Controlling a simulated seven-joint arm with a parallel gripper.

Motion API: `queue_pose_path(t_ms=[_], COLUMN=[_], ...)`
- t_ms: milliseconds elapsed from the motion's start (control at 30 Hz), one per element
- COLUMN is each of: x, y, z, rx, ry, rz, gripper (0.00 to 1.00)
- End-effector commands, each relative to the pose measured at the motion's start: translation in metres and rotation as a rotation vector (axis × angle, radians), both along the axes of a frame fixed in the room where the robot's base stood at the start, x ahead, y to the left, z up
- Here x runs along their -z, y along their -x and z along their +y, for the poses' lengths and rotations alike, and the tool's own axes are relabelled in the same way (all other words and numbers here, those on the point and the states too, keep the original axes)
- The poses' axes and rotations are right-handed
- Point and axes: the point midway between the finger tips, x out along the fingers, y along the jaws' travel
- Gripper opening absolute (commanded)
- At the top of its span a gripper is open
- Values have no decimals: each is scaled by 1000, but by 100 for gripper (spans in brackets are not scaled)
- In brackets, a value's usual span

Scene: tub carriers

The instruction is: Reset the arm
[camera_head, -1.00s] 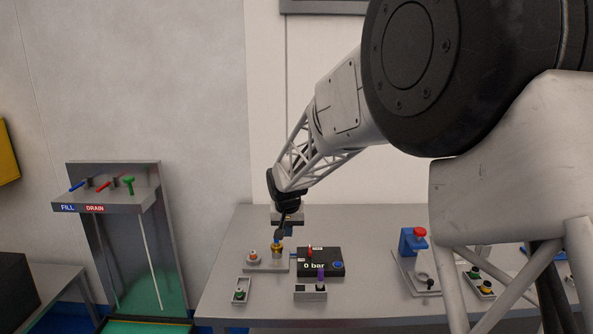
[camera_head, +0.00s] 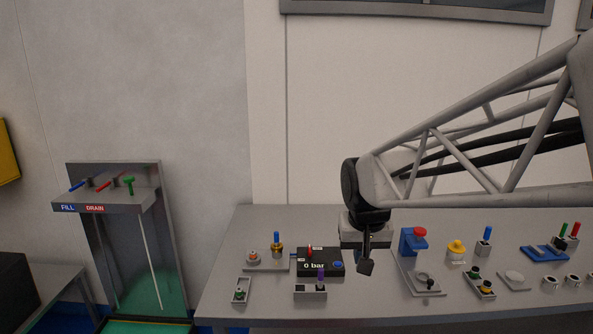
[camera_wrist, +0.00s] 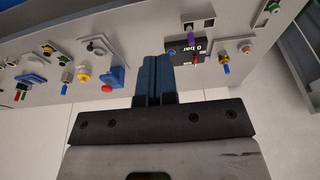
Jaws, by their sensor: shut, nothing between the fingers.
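My gripper (camera_head: 366,266) hangs above the grey table, just right of the black "0 bar" gauge box (camera_head: 320,262). Its fingers are shut together with nothing between them; they also show in the wrist view (camera_wrist: 153,62), pointing over the table's objects. My arm reaches in from the right in the head view. In the wrist view the gauge box (camera_wrist: 190,50) lies to the right of the fingers.
The table (camera_head: 380,311) holds a brass fitting with a blue top (camera_head: 276,246), a purple-topped block (camera_head: 318,287), a blue-and-red device (camera_head: 413,240) and several small parts at right. A fill/drain stand (camera_head: 105,205) is at left. The air above the table's left is clear.

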Motion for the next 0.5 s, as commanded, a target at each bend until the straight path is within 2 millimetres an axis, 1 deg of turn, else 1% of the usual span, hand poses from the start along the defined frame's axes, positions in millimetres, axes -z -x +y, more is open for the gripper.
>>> queue_pose_path(t_ms=[33, 267, 500], x=[-2, -2, 8], y=[17, 84, 152], z=[-6, -28, -44], rx=[2, 3, 4], ry=[0, 0, -1], rz=[-2, -1, 1], gripper=[0, 0, 0])
